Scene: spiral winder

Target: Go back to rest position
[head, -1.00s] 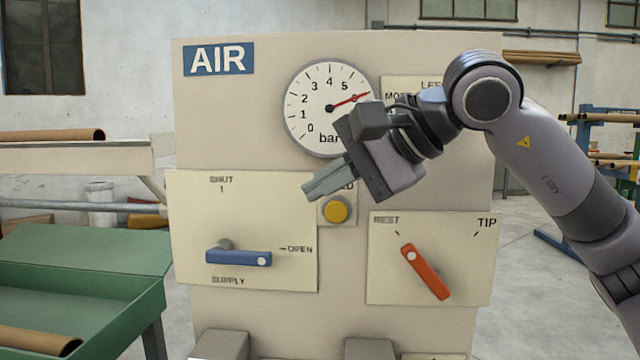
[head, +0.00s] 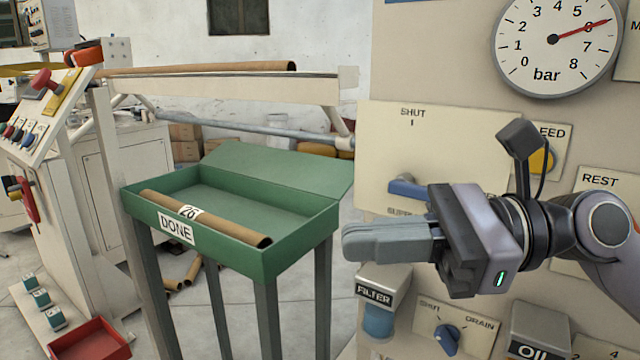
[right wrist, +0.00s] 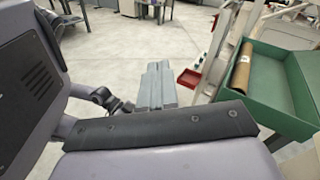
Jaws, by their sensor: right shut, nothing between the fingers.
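My right gripper (head: 390,242) is shut and empty, its fingers pointing left, in front of the lower part of the air panel (head: 440,60). In the right wrist view its closed fingers (right wrist: 156,88) show against the floor. It partly hides the blue supply lever (head: 408,190) and the plate under it. The pressure gauge (head: 556,45) has its red needle pointing up and right. The yellow feed button (head: 542,160) is partly behind my wrist. My left gripper is not in view.
A green DONE tray (head: 290,235) on legs holds a brown tube (head: 220,222) labelled 26. It also shows in the right wrist view (right wrist: 272,112). A control console (head: 35,130) stands at the far left, with a red bin (head: 90,342) low down. The filter (head: 380,315) and drain knob (head: 446,338) sit below my gripper.

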